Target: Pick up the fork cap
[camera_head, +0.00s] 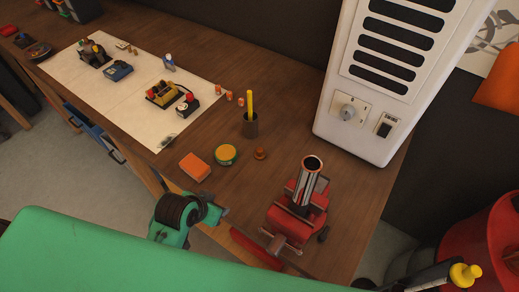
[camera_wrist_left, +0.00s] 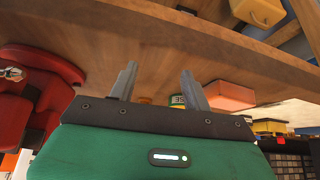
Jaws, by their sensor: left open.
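The fork cap looks to be the small copper-brown knob (camera_head: 260,154) on the wooden bench, right of a round green-and-yellow tin (camera_head: 226,154). In the left wrist view a small orange-brown piece (camera_wrist_left: 145,99), probably the same cap, shows partly between the fingers, its lower part hidden by my gripper. My left gripper (camera_head: 222,212) is at the bench's front edge, left of the vise and short of the cap. Its two grey fingers (camera_wrist_left: 157,84) are apart with nothing held. My right gripper is not in view.
A red vise (camera_head: 290,222) holds an upright metal tube (camera_head: 309,178) right of my left gripper. An orange box (camera_head: 194,166) and a dark cup (camera_head: 250,127) with a yellow stick stand near the cap. A white heater-like unit (camera_head: 375,120) stands at the back right.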

